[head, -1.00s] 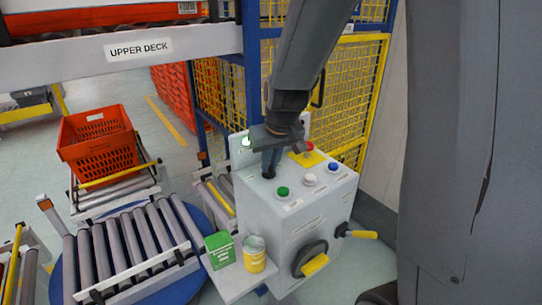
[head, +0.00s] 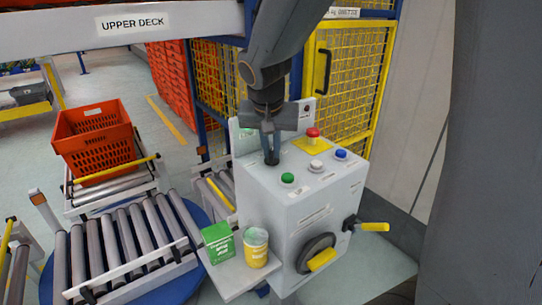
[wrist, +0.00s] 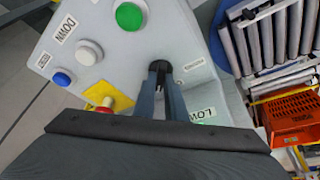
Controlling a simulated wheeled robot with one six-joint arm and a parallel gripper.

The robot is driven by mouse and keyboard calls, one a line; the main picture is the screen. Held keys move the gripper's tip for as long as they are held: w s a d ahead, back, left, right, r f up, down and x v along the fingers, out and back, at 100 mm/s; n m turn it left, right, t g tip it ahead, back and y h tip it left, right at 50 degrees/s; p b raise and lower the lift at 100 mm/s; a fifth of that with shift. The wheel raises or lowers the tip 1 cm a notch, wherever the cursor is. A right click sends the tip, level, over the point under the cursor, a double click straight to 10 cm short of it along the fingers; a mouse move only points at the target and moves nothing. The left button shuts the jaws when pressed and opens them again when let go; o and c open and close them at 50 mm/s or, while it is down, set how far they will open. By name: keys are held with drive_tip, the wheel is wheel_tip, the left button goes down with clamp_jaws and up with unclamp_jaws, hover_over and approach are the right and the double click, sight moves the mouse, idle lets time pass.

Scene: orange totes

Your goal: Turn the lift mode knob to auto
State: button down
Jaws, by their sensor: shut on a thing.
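My gripper (head: 271,150) points down at the top of the grey control box (head: 258,190), near its back left corner. Its fingers are shut on a small black knob (head: 271,159), which also shows between the fingertips in the wrist view (wrist: 159,67). The fingers hide most of the knob, so I cannot tell which setting it points to. A small label (wrist: 194,64) lies beside the knob and a larger one (wrist: 203,114), partly covered, reads "LOW" upside down or similar.
Green (head: 287,178), white (head: 316,165) and blue (head: 341,154) buttons and a red emergency button (head: 313,133) stand near the gripper. A green box (head: 218,243) and a can (head: 256,247) stand on the side shelf.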

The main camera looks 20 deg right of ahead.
drive_tip(key=shift+m+b, duration=0.3)
drive_tip(key=shift+b, duration=0.05)
idle(0.3)
drive_tip(key=c, duration=1.8)
unclamp_jaws()
drive_tip(key=v, duration=0.7)
drive_tip(key=shift+a+r+b, duration=0.15)
drive_tip(key=shift+r+b, duration=0.25)
drive_tip(key=shift+b, duration=0.05)
drive_tip(key=shift+s, duration=0.1)
